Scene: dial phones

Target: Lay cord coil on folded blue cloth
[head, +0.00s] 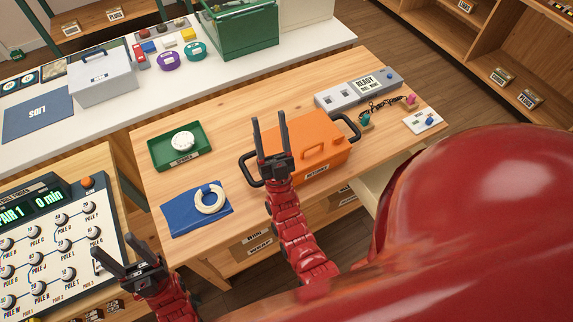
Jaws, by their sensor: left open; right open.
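A cream-white ring-shaped coil (221,206), which looks like the cord coil, lies flat on the folded blue cloth (178,219) at the front left of the wooden table. It rests on the right part of the cloth, close to its upper right edge. My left gripper (110,243) is open and empty, left of the cloth and apart from it, over the edge of the dial panel. My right gripper (270,117) is open and points up in the picture. It overlaps the left end of the orange case, right of the coil; I cannot tell if it touches.
The orange case (325,136) with black side handles stands mid-table. A green tray (160,158) holds a white round part. A grey device (340,96), a small chain and a white switch plate (423,122) are at right. The dial panel (50,235) is at left.

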